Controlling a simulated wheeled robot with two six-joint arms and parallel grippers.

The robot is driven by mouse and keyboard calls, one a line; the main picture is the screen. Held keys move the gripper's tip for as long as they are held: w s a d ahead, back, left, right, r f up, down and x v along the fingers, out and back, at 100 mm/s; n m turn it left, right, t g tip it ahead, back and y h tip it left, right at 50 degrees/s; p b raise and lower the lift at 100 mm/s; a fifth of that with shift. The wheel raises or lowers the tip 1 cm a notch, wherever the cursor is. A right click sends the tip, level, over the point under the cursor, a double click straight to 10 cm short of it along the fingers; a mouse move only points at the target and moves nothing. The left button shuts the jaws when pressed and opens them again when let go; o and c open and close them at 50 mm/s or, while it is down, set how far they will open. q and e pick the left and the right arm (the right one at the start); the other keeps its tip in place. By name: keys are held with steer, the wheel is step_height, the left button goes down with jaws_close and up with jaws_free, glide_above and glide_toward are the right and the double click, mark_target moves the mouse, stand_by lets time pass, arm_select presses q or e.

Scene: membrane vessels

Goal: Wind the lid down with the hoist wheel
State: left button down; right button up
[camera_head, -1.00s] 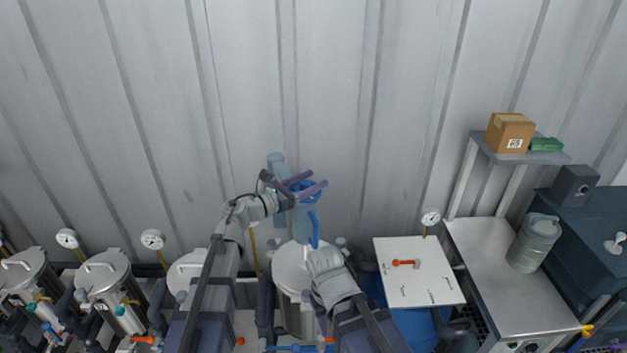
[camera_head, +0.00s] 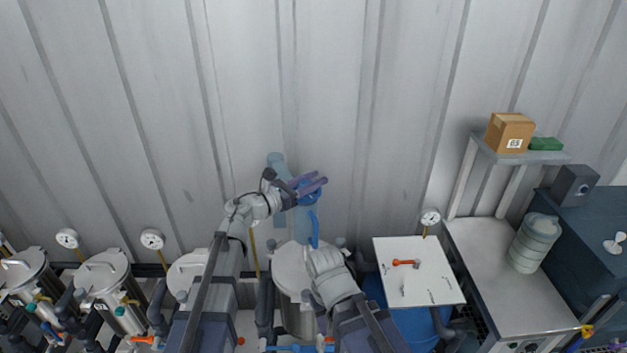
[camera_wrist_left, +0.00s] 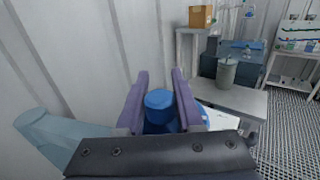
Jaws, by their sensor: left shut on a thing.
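The blue hoist wheel (camera_head: 309,196) is on the light blue hoist body (camera_head: 304,222) in front of the corrugated wall. My left gripper (camera_head: 316,184), with purple fingers, is at the wheel. In the left wrist view a blue round knob (camera_wrist_left: 159,99) sits between the two fingers (camera_wrist_left: 158,88), which are shut on it. A blue hooked arm (camera_head: 314,232) hangs below the wheel. The pale round lid (camera_head: 290,262) lies beneath, at the vessel top, partly covered by my right arm. Whether a gap remains under the lid is hidden.
Several steel vessels with gauges (camera_head: 152,239) stand at the left. A white board (camera_head: 425,282) with an orange-handled part (camera_head: 405,263) lies right of the lid. A steel bench (camera_head: 487,262) holds a grey-green canister (camera_head: 533,243); a shelf above carries a cardboard box (camera_head: 509,132).

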arm_select(q)
steer(key=shift+w, duration=0.1)
steer(key=shift+d+m+g+h, duration=0.1)
steer(key=shift+m+g+h, duration=0.7)
steer(key=shift+g, duration=0.4)
steer(key=shift+s+d+m+g+h, duration=0.1)
steer(key=shift+s+m+g+h, duration=0.35)
steer(key=shift+m+g, duration=0.45)
steer(key=c, duration=0.5)
jaws_free()
steer(key=shift+c, duration=0.2)
steer(key=v, duration=0.7)
steer(key=shift+a, duration=0.4)
steer(key=shift+s, duration=0.15)
